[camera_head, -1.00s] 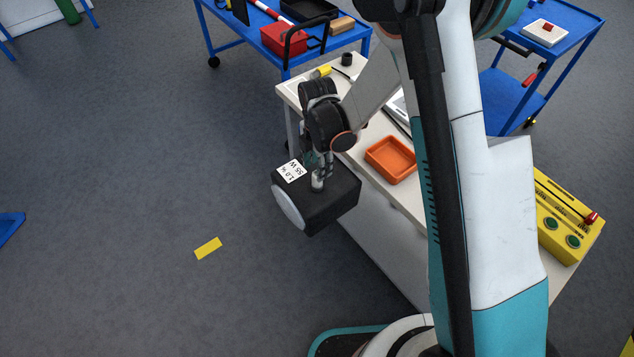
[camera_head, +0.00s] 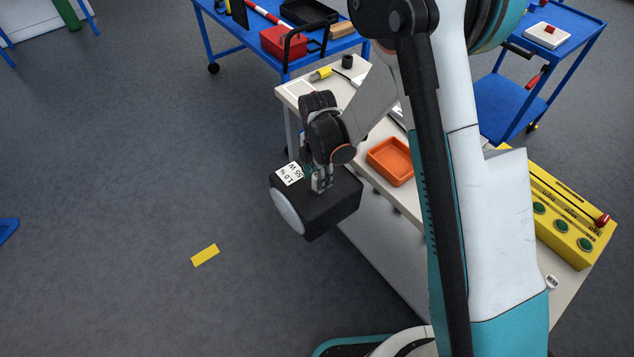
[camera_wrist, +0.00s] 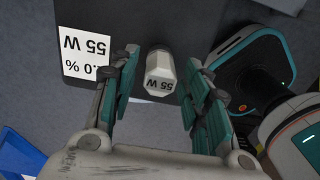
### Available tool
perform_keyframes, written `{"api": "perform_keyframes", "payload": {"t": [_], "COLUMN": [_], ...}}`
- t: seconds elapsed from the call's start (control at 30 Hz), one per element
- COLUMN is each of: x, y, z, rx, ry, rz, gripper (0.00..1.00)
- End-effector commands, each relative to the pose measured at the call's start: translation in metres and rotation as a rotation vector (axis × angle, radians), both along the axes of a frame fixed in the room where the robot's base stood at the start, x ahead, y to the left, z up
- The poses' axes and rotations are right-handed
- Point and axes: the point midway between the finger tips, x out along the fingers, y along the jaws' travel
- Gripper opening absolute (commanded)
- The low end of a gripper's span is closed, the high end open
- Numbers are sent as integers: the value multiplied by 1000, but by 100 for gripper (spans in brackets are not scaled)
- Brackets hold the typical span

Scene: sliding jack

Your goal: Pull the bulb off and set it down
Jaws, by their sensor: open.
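A black lamp housing (camera_head: 335,205) with a pale round lens (camera_head: 287,211) on its left side and a white "1.0 % 55 W" label (camera_head: 289,174) is at the table's near left end. The bulb's white faceted base, marked "55 W" (camera_wrist: 160,75), stands out of the housing in the wrist view. My gripper (camera_head: 321,182) is at the top of the housing. In the wrist view my gripper (camera_wrist: 162,65) is open, with one finger on each side of the bulb and a gap visible on both sides. In the head view the fingers largely hide the bulb.
A white table (camera_head: 410,203) carries an orange tray (camera_head: 391,160), a small dark cup (camera_head: 347,62) and a yellow button box (camera_head: 560,215). Blue carts stand behind, one with a red box (camera_head: 283,43). Open grey floor lies left, with a yellow marking (camera_head: 205,255).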

Motion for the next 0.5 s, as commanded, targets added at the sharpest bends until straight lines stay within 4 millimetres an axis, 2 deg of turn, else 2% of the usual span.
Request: {"api": "perform_keyframes", "payload": {"t": [0.2, 0.4, 0.5], "x": [0, 0, 0], "y": [0, 0, 0], "z": [0, 0, 0], "rx": [0, 0, 0], "ry": [0, 0, 0], "rz": [0, 0, 0], "gripper": [43, 0, 0]}}
